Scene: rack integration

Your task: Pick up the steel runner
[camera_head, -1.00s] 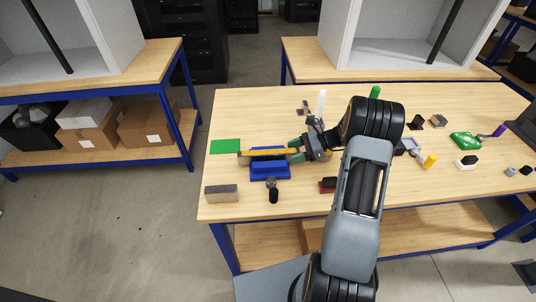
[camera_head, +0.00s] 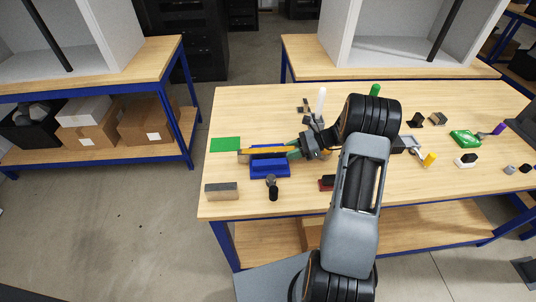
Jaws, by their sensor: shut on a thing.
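The long thin bar, which I take for the steel runner (camera_head: 262,150), looks yellow-orange with a duller left end. It lies level along the back of a blue block-like holder (camera_head: 269,169) on the left part of the table. My gripper (camera_head: 295,148) comes in from the right and is shut on the bar's right end. I cannot tell whether the bar touches the holder or hangs just above it. My wrist hides part of the area to the right.
A green mat (camera_head: 225,144) lies left of the bar. A grey-brown block (camera_head: 221,190) and a small black-handled item (camera_head: 273,191) lie in front. A white upright cylinder (camera_head: 321,102) stands behind my gripper. Several small parts crowd the right side of the wooden table (camera_head: 258,110).

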